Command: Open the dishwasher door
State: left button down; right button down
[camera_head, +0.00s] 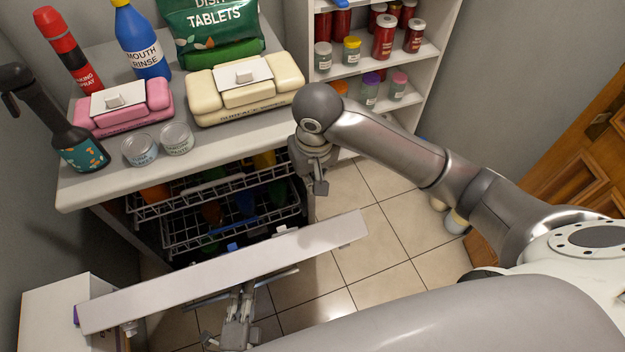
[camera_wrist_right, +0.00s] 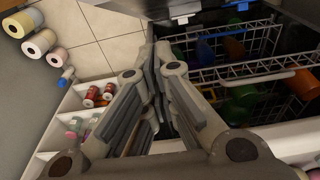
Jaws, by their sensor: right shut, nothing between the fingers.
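The dishwasher door (camera_head: 225,270) is partly open, tilted out from the cabinet front; its pale top edge runs across the lower left of the head view. A thin grey handle bar (camera_head: 275,276) shows along its outer side. Behind the door, the dark interior holds wire racks (camera_head: 230,220), also visible in the right wrist view (camera_wrist_right: 245,72). My right gripper (camera_head: 320,187) is shut and empty near the right side of the opening, above the door edge. It also shows in the right wrist view (camera_wrist_right: 155,65). My left gripper (camera_head: 238,318) is outside the door by the handle; its fingers are unclear.
The counter (camera_head: 110,180) above carries bottles, wipe packs, two tins and a tablets bag (camera_head: 215,30). A shelf of jars (camera_head: 375,65) stands at the right. A white box (camera_head: 50,315) is at the lower left. Tiled floor (camera_head: 375,245) is clear to the right of the door.

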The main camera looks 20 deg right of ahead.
pick_arm(q)
jog(key=shift+w, duration=0.1)
pick_arm(e)
jog(key=shift+s+f, duration=0.45)
jog(key=shift+f, duration=1)
jog(key=shift+s+f, duration=0.45)
jog(key=shift+f, duration=1.05)
jog(key=shift+s+f, duration=0.45)
jog(key=shift+f, duration=1)
jog(key=shift+s, duration=0.1)
